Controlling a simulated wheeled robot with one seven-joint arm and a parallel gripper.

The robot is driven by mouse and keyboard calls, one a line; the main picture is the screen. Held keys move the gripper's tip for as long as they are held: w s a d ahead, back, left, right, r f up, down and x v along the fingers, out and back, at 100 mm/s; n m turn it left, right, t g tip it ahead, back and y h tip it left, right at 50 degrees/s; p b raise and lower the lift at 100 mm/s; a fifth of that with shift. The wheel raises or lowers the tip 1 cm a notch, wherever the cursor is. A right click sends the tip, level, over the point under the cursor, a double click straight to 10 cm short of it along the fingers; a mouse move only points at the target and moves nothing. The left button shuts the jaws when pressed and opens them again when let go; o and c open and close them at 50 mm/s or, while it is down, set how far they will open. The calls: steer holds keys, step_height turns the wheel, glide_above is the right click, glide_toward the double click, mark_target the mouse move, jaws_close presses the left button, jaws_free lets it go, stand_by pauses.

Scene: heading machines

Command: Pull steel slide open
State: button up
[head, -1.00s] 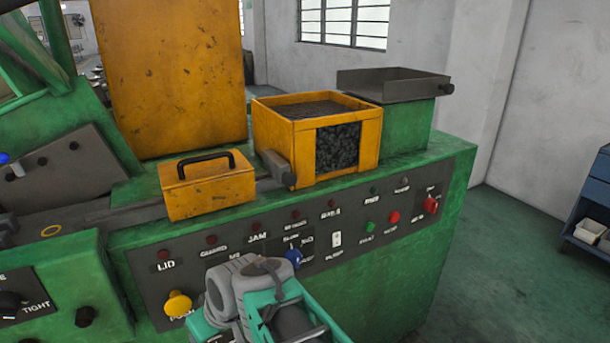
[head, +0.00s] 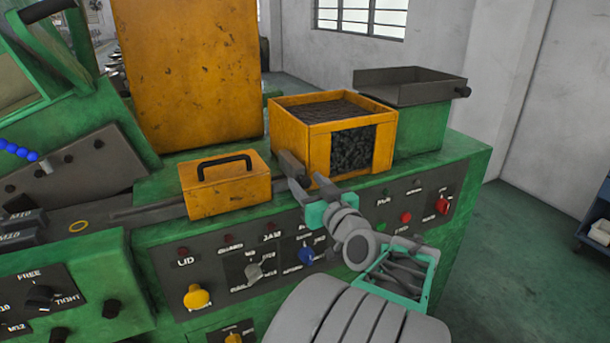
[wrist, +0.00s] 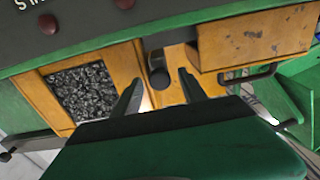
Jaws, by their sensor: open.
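The steel slide's dark grey end block (head: 290,164) sticks out between the yellow hopper (head: 300,128) and the yellow box with a black handle (head: 228,192). My gripper (head: 312,189) is open just in front of and below this block in the head view. In the wrist view the dark end block (wrist: 158,70) lies between and just beyond the spread fingertips of my gripper (wrist: 160,90). Nothing is held. Whether a finger touches the block cannot be told.
The green machine's grey control panel (head: 225,270) has knobs, lamps and buttons below my gripper. The hopper has a window (head: 350,157) full of dark pieces. A grey tray (head: 412,90) stands at the back right. The floor (head: 510,270) on the right is clear.

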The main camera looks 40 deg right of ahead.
steer(key=shift+x, duration=0.9)
steer(key=shift+c, duration=0.3)
jaws_close()
stand_by(0.4)
